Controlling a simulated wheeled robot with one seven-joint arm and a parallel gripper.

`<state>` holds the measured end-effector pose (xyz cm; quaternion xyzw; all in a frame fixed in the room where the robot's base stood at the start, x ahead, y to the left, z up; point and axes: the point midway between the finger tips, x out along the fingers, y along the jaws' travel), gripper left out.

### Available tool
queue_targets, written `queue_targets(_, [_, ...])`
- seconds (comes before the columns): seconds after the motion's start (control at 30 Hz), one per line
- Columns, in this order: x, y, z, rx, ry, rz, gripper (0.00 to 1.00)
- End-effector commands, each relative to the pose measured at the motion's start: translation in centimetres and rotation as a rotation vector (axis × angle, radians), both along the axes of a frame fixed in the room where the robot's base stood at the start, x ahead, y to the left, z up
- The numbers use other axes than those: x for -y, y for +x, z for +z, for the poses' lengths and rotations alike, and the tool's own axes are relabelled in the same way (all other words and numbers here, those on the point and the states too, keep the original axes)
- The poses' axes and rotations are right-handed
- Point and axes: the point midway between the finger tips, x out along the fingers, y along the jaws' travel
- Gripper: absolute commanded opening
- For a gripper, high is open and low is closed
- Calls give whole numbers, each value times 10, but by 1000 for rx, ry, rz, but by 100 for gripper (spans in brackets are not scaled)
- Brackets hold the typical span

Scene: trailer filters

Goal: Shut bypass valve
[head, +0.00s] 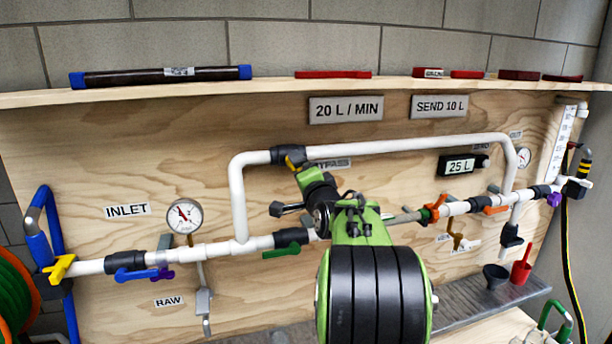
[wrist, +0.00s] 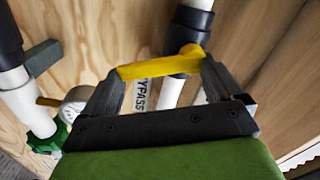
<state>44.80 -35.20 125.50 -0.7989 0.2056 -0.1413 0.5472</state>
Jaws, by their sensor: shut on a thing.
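The bypass valve is a black body (head: 289,154) on the upper white pipe loop, left of the BYPASS label (head: 330,164). Its yellow handle (head: 291,163) is mostly hidden behind my gripper (head: 300,170) in the head view. In the wrist view the yellow handle (wrist: 160,65) lies between the two dark fingers of my gripper (wrist: 163,72), which is shut on it. There the handle appears to run across the white pipe (wrist: 172,93) and the black valve body (wrist: 190,28).
A pressure gauge (head: 185,216), a green handle (head: 281,251) and a blue handle (head: 137,274) sit on the lower pipe. A shelf (head: 240,90) runs above. A display (head: 463,165) reads 25 L. My arm hides part of the lower pipe.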

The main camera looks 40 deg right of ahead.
Motion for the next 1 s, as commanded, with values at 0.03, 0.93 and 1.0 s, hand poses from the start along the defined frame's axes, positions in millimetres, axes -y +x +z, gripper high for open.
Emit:
queue_targets(0.03, [-2, 1, -3, 16, 38, 3, 39])
queue_targets(0.93, [-13, 7, -7, 185, 346, 3, 39])
queue_targets(1.0, [-13, 7, -7, 186, 345, 3, 39])
